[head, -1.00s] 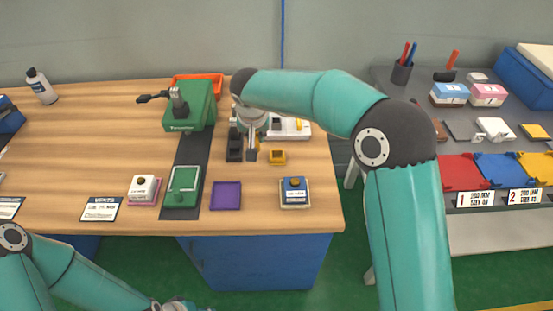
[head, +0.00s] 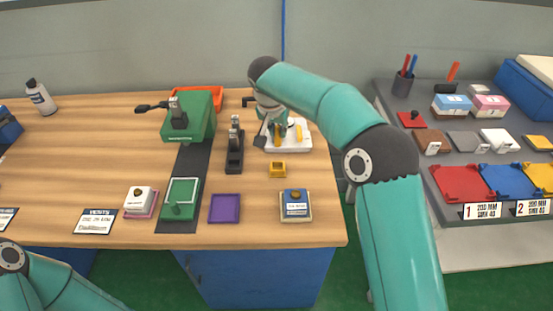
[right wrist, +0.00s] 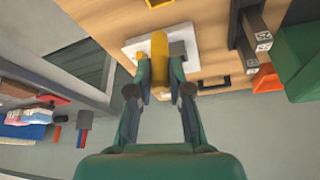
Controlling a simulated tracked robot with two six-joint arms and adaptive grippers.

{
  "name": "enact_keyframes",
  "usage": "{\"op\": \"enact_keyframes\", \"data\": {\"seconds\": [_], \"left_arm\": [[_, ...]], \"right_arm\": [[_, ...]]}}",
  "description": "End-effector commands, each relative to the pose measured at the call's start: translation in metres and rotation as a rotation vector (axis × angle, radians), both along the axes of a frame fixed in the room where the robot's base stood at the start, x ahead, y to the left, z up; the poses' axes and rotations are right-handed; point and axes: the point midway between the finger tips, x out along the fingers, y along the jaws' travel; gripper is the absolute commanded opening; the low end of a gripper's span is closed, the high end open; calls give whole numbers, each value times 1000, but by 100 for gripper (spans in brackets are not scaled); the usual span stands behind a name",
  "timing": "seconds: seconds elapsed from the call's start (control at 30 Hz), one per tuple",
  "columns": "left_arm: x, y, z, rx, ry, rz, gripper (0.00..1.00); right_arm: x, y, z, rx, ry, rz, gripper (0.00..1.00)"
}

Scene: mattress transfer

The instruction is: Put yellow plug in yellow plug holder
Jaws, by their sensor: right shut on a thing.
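The yellow plug (right wrist: 159,52) is a rounded yellow bar between the two fingers of my right gripper (right wrist: 160,75) in the right wrist view. The gripper is shut on it. In the head view this gripper (head: 274,138) is over the left part of a white tray (head: 302,148). A small square yellow holder (head: 278,170) with a dark opening sits on the table just in front of the tray. It also shows partly at the top edge of the wrist view (right wrist: 160,3). Whether the plug touches the tray is unclear. My left gripper is out of view.
Another yellow piece (head: 299,133) shows on the tray. A black stand (head: 234,155) is left of the holder, with a green machine (head: 190,118) and an orange bin (head: 210,94) beyond. A purple tray (head: 224,209) and a blue-topped block (head: 296,200) lie in front.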

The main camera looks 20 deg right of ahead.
Motion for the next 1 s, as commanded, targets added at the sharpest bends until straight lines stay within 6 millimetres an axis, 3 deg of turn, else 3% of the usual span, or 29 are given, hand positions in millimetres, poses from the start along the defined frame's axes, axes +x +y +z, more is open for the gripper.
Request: {"op": "enact_keyframes", "data": {"seconds": [0.03,0.2,0.47,0.7,1.0], "left_arm": [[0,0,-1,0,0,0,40],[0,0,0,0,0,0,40],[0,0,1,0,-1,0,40],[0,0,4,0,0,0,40],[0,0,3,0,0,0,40]], "right_arm": [[-1,0,-15,-1,5,1,0],[-1,0,-46,1,3,0,0],[0,0,-64,0,0,-1,0],[-1,-1,-96,0,3,-1,0],[0,-1,-101,1,-2,-1,0]]}}
